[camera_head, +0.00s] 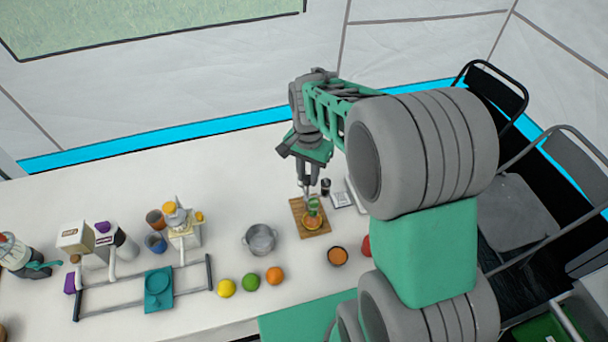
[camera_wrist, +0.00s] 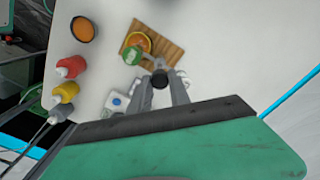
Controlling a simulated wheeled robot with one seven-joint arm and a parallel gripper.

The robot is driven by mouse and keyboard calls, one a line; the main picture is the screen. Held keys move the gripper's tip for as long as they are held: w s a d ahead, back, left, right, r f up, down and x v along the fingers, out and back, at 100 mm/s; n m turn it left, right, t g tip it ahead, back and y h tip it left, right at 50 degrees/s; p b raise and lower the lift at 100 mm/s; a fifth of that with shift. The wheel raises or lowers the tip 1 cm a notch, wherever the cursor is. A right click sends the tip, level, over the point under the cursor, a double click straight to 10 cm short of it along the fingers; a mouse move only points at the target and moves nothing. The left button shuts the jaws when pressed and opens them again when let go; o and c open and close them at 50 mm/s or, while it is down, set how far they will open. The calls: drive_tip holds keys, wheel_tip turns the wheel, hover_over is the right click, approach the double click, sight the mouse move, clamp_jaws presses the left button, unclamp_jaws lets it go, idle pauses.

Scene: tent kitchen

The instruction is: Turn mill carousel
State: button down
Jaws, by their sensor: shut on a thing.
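My gripper (camera_head: 306,188) hangs over the far edge of the wooden board. In the wrist view my gripper (camera_wrist: 160,92) points at the table, its two fingers shut on a dark round knob (camera_wrist: 160,78). A green piece (camera_head: 314,204), also in the wrist view (camera_wrist: 135,54), sits close to the knob, over an orange round thing (camera_head: 312,222) on the wooden board (camera_head: 324,228). The knob seems to reach toward the green piece, but I cannot tell if they are joined. No part is clearly recognisable as a carousel.
A small dark jar (camera_head: 325,187) and a white flat device (camera_head: 341,199) stand beyond the board. A metal pot (camera_head: 260,239) is left, an orange-filled bowl (camera_head: 337,256) nearer. Red (camera_wrist: 70,67) and yellow (camera_wrist: 65,92) bottles stand left in the wrist view.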

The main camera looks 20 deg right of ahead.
drive_tip(key=shift+s, duration=0.1)
drive_tip(key=c, duration=1.2)
unclamp_jaws()
wheel_tip(320, 180, up, 8)
drive_tip(key=shift+f+b, duration=0.1)
drive_tip(key=shift+b, duration=0.4)
